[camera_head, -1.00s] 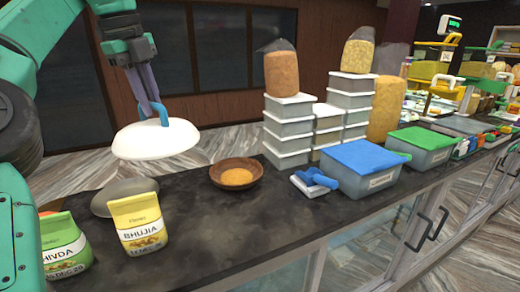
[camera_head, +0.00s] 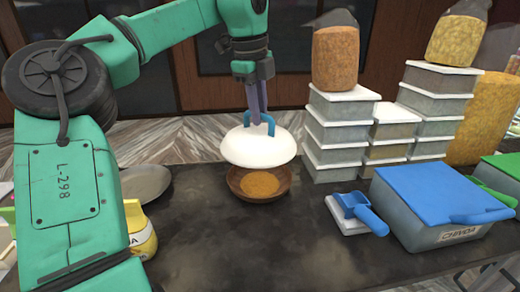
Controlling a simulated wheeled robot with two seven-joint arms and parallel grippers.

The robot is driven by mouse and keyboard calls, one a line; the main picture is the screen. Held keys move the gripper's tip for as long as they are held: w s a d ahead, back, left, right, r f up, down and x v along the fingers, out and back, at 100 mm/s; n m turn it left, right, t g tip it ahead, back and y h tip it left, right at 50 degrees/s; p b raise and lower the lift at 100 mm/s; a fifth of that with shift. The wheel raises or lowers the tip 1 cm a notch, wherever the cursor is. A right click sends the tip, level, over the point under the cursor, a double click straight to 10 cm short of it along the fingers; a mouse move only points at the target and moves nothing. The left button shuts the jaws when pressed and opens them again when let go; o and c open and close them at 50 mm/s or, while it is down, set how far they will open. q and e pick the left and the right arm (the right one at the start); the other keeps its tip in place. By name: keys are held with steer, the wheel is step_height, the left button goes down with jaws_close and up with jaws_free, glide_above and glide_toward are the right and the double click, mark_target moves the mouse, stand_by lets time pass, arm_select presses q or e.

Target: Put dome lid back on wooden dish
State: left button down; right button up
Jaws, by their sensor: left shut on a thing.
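The white dome lid (camera_head: 258,150) with its blue handle hangs just above the back part of the wooden dish (camera_head: 238,188). My left gripper (camera_head: 262,118) is shut on the lid's blue handle, with its fingers pointing down. The brown dish stands on the dark counter and holds an orange-yellow snack. Its front rim and part of the filling show below the lid; its back is hidden. I cannot tell whether the lid touches the dish. My right gripper is not in view.
Stacked lidded boxes (camera_head: 338,133) stand right of the dish. A blue scoop (camera_head: 360,212) lies on a white item near a blue-lidded box (camera_head: 440,195). A grey plate (camera_head: 147,184) lies to the left. The counter in front of the dish is clear (camera_head: 265,245).

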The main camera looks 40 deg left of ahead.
mark_target(262, 129)
arm_select(q)
steer(key=f, duration=0.2)
steer(key=w+f, duration=0.1)
steer(key=f, duration=0.1)
steer(key=shift+f+p, duration=0.1)
steer(key=shift+p, duration=0.3)
steer(key=f, duration=0.1)
steer(key=s+f+p, duration=0.1)
steer(key=f, duration=0.1)
steer(key=shift+f, duration=0.75)
steer(key=c, duration=0.8)
jaws_free()
steer(key=shift+w+f, duration=0.1)
steer(key=shift+w, duration=0.1)
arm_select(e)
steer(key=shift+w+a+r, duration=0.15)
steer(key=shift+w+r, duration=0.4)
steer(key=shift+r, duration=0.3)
arm_select(q)
steer(key=shift+s, duration=0.1)
steer(key=r, duration=0.4)
steer(key=s+r+b, duration=0.1)
steer(key=r, duration=0.3)
steer(key=s+r+b, duration=0.1)
steer(key=r, duration=0.3)
steer(key=shift+s+d, duration=0.15)
steer(key=shift+d, duration=0.05)
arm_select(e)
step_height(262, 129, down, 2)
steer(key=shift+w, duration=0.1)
